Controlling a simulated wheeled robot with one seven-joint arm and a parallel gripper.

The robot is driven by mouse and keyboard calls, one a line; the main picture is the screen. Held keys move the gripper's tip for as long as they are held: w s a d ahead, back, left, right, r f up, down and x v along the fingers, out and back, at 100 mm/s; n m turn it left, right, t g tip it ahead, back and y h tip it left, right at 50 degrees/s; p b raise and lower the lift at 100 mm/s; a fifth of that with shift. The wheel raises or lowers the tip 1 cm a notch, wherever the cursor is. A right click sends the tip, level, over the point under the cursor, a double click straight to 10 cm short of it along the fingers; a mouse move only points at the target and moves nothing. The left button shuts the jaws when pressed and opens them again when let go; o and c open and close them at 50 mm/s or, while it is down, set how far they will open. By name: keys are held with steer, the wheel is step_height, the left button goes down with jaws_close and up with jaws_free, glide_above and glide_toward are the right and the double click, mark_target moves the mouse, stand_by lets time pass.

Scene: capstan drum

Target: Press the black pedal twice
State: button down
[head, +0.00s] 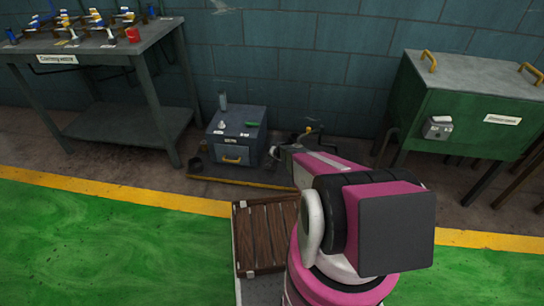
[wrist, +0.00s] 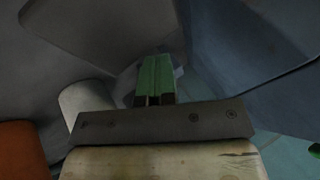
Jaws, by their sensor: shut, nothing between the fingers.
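A small dark object (head: 195,165) stands on the floor at the left of the grey-blue drawer box in the head view. It may be the black pedal, but it is too small to tell. In the wrist view my gripper (wrist: 157,66) is shut and empty, its green fingers side by side. Dark grey surfaces lie around the fingertips, and I cannot tell whether they touch anything. No pedal can be made out for certain in the wrist view.
The drawer box (head: 236,137) stands by the wall, right of a workbench (head: 100,45) with several small items. A yellow bar (head: 245,183) lies on the floor before it. A wooden slatted platform (head: 264,235) is nearer. A green cabinet (head: 470,100) stands at right. Green floor at left is clear.

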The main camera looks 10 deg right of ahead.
steer(key=shift+w+d+r, duration=0.1)
steer(key=shift+w+r, duration=0.1)
steer(key=shift+r, duration=0.65)
steer(key=shift+w+d+r, duration=0.1)
steer(key=shift+w+r, duration=0.15)
steer(key=shift+r, duration=0.65)
steer(key=shift+w+r, duration=0.2)
steer(key=shift+r, duration=0.65)
steer(key=shift+f, duration=0.1)
steer(key=shift+f, duration=0.3)
